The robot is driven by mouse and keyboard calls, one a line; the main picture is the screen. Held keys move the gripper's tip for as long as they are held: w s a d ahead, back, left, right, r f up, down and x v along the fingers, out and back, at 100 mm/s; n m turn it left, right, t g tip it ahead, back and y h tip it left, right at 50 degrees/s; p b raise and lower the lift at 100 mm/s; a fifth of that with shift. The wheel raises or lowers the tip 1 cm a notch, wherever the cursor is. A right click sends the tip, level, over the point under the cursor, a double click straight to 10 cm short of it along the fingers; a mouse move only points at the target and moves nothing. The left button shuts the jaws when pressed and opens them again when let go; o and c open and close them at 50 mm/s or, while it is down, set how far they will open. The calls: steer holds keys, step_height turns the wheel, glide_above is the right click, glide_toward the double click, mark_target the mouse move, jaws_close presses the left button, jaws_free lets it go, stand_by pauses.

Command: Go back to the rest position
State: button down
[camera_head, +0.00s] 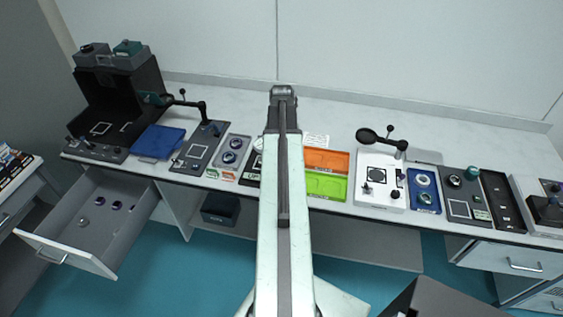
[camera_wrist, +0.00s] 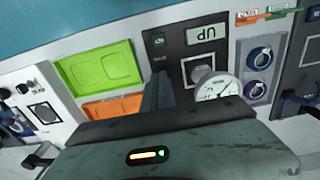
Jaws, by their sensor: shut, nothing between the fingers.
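My arm stretches up the middle of the head view, away from the body and over the long bench (camera_head: 480,137). The far end of the arm shows near the back of the bench; the fingertips cannot be made out there. In the wrist view my gripper (camera_wrist: 158,92) appears as dark fingers, shut and empty. Behind it are a green tray (camera_wrist: 100,66), an orange tray (camera_wrist: 112,107) and a dark panel with a small display (camera_wrist: 201,57). A round dial gauge (camera_wrist: 216,87) is right of the fingers. No rest mark is visible.
An open drawer (camera_head: 50,246) with several small round parts juts out at the left. A black stand (camera_head: 150,87), a blue tray (camera_head: 159,141) and a white panel with a dark disc on an arm (camera_head: 368,136) stand on the bench. The bench's back strip is mostly clear.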

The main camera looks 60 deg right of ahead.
stand_by(0.4)
steer(key=w+a+n, duration=0.3)
steer(key=w+a, duration=0.8)
steer(key=a, duration=0.2)
steer(key=w+a+n, duration=0.3)
steer(key=w+a, duration=0.7)
steer(key=a, duration=0.3)
steer(key=a+n, duration=0.8)
steer(key=a, duration=1.9)
steer(key=shift+d, duration=0.25)
